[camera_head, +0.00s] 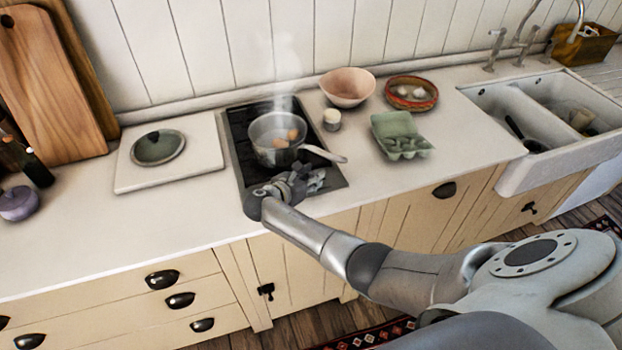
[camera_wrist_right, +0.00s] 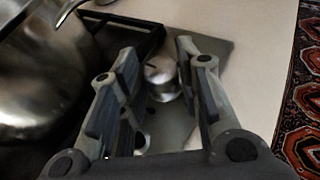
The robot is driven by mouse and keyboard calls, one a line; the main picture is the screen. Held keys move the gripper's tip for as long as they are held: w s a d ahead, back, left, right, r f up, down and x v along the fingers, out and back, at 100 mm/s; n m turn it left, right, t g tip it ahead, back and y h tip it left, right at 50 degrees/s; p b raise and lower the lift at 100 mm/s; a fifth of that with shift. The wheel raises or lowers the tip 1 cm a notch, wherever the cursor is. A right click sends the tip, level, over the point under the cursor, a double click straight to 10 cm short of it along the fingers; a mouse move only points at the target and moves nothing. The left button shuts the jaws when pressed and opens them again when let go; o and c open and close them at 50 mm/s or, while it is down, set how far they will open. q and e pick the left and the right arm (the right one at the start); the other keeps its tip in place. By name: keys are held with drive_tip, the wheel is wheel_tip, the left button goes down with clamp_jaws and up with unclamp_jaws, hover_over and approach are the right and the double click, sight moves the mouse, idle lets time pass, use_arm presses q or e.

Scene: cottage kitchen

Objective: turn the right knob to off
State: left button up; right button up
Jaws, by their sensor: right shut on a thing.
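The right knob (camera_wrist_right: 162,78) is a small silvery cylinder on the hob's front control strip. In the right wrist view it sits between the two fingertips of my right gripper (camera_wrist_right: 160,72), which is shut on it. Part of another round metal piece, perhaps a second knob (camera_wrist_right: 141,142), shows lower between the fingers. In the head view my right gripper (camera_head: 300,183) is at the front of the black hob (camera_head: 240,150) and hides the knobs. I cannot read the knob's setting. My left gripper is out of view.
A steaming steel saucepan (camera_head: 265,153) with eggs stands on the hob, its handle (camera_head: 325,154) reaching right just behind my gripper. A small white-topped cup (camera_head: 332,117), a green egg carton (camera_head: 400,134) and a pink bowl (camera_head: 347,88) stand to the right.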

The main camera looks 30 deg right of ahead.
idle(0.4)
drive_tip(key=o, duration=0.9)
drive_tip(key=v, duration=1.2)
drive_tip(key=shift+a+f, duration=0.1)
